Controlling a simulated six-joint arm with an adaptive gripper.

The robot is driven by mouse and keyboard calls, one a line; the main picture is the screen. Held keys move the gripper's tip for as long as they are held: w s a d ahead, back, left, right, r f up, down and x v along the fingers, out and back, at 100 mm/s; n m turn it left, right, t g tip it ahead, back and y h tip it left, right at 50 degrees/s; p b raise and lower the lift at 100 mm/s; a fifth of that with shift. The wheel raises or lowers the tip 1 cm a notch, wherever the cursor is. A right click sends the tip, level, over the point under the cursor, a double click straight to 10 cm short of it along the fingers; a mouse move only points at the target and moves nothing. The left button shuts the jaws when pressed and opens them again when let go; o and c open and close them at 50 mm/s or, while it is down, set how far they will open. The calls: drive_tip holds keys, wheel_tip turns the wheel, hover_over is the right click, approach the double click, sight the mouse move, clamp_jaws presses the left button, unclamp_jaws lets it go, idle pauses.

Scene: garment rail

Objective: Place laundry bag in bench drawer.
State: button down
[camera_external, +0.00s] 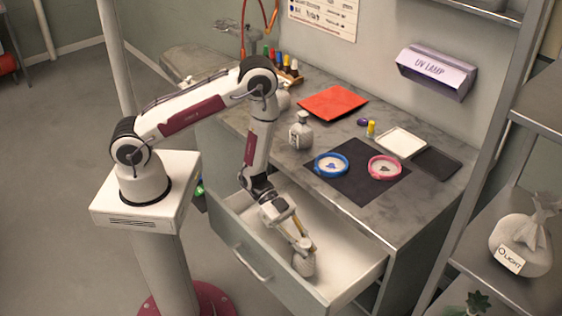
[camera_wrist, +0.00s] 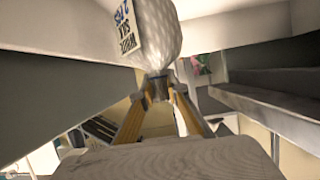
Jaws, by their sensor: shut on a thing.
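A small pale laundry bag (camera_external: 304,263) is inside the open bench drawer (camera_external: 355,262), near its front right corner. My gripper (camera_external: 303,243) reaches down into the drawer from above and is shut on the bag's neck. In the wrist view, my gripper's fingers (camera_wrist: 158,88) pinch the gathered neck, and the white bag (camera_wrist: 165,35) with a printed label bulges beyond them. I cannot tell whether the bag touches the drawer floor. The drawer is pulled well out, and its visible floor is otherwise bare.
On the bench top (camera_external: 432,182) are another small grey bag (camera_external: 301,131), a red folder (camera_external: 332,102), a dark mat (camera_external: 352,192) with a blue dish (camera_external: 332,165) and a pink dish (camera_external: 384,167), and white and black trays. A larger bag (camera_external: 520,243) sits on the right shelf.

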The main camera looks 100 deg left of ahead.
drive_tip(key=shift+f, duration=1.4)
drive_tip(key=shift+f, duration=0.1)
drive_tip(key=c, duration=2)
unclamp_jaws()
drive_tip(key=shift+v, duration=6.1)
